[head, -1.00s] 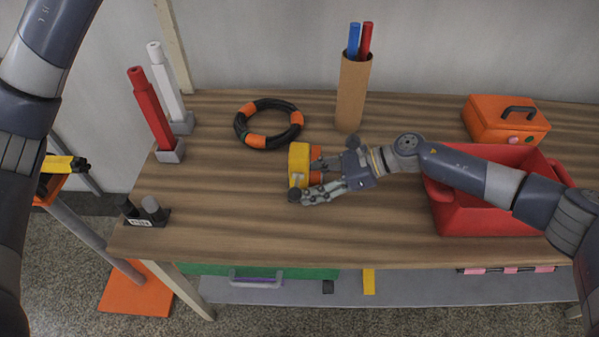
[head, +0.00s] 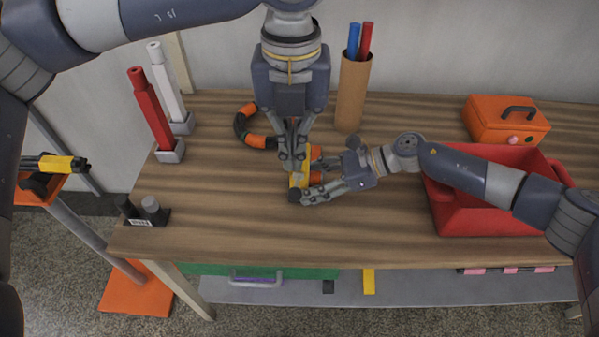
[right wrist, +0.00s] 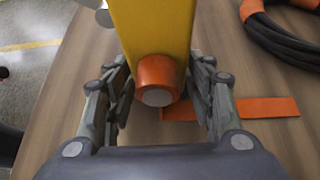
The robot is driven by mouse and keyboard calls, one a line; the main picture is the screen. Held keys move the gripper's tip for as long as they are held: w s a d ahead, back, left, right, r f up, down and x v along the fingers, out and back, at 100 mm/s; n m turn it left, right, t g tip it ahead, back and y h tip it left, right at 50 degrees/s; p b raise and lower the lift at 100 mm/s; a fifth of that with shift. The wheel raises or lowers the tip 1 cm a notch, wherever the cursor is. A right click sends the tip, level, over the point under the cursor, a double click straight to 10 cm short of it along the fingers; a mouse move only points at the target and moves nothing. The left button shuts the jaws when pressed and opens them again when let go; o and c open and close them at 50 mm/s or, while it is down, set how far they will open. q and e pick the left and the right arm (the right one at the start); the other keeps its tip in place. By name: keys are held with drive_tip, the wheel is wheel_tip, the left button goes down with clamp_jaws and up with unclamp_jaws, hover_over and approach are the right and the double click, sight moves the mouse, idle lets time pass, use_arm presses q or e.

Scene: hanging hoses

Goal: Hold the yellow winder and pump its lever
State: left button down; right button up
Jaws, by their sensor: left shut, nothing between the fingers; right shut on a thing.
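The yellow winder (head: 299,181) is over the middle of the tabletop, partly hidden by both grippers. My right gripper (head: 312,181) comes from the right and is shut on it. In the right wrist view the yellow body (right wrist: 156,30) has an orange round hub (right wrist: 157,78) between the fingers. A flat orange strip (right wrist: 240,108) shows beyond the right finger; I cannot tell if it is the lever. My left gripper (head: 292,163) points down from above, shut and empty, its tips at the winder's upper end. Whether they touch is unclear.
An orange-and-black hose ring (head: 249,130) lies behind, partly covered by my left gripper. A cardboard tube with pens (head: 352,95) stands at the back. A red bin (head: 470,221) and orange toolbox (head: 507,120) are right. Red (head: 152,115) and white posts stand left.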

use_arm(q)
drive_tip(key=shift+f, duration=3)
drive_tip(key=c, duration=2.3)
unclamp_jaws()
drive_tip(key=shift+o, duration=0.9)
drive_tip(key=shift+f, duration=0.15)
